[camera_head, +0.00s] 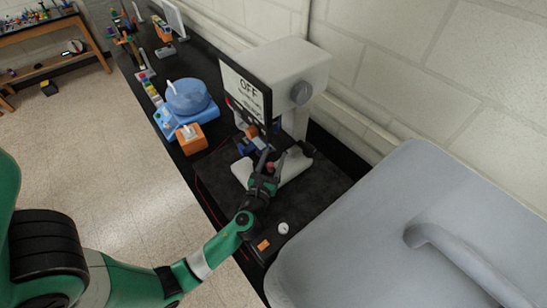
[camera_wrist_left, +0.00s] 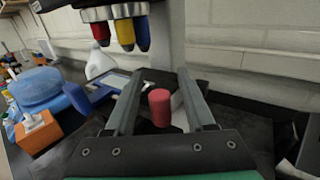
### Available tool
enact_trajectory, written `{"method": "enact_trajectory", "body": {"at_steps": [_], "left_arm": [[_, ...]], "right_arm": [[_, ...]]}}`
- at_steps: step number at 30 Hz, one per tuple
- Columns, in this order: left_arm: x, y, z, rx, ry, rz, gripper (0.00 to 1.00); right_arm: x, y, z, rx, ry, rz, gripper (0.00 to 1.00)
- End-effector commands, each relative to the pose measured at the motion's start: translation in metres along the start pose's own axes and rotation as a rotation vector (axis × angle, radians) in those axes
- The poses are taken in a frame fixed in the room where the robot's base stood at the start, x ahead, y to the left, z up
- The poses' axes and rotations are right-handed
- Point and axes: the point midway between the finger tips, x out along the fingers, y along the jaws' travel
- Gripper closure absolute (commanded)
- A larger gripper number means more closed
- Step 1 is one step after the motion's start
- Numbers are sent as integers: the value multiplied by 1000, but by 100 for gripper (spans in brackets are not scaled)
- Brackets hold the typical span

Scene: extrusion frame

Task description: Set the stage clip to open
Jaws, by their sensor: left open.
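A white microscope (camera_head: 300,68) stands on the black bench. Its red, yellow and blue objectives (camera_wrist_left: 127,32) hang above the stage in the left wrist view. My left gripper (camera_head: 267,163) is open at the stage. In the left wrist view its two fingers (camera_wrist_left: 160,85) stand on either side of an upright red cylinder (camera_wrist_left: 159,107), with a gap on both sides. The red cylinder also shows small in the head view (camera_head: 270,167). I cannot tell for sure whether it is part of the stage clip, or how the clip is set. My right gripper is out of view.
A sign reading OFF (camera_head: 247,90) is on the microscope's front. A blue round device (camera_head: 188,97) and an orange box (camera_head: 191,138) stand beside it. A blue part (camera_wrist_left: 77,97) lies left of my fingers. A large grey lid (camera_head: 400,225) fills the right front.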

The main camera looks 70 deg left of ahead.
Motion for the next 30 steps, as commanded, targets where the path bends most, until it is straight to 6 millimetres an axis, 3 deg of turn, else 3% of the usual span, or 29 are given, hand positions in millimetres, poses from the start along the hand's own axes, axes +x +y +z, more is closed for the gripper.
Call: {"method": "enact_trajectory", "body": {"at_steps": [1,10,22,30], "left_arm": [[0,0,0,0,0,0,47],[0,0,0,-1,0,0,100],[-1,1,1,-1,0,-14,100],[-5,2,3,-1,2,-117,100]], "right_arm": [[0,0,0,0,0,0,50],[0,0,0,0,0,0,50],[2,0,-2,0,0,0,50],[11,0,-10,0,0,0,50]]}}
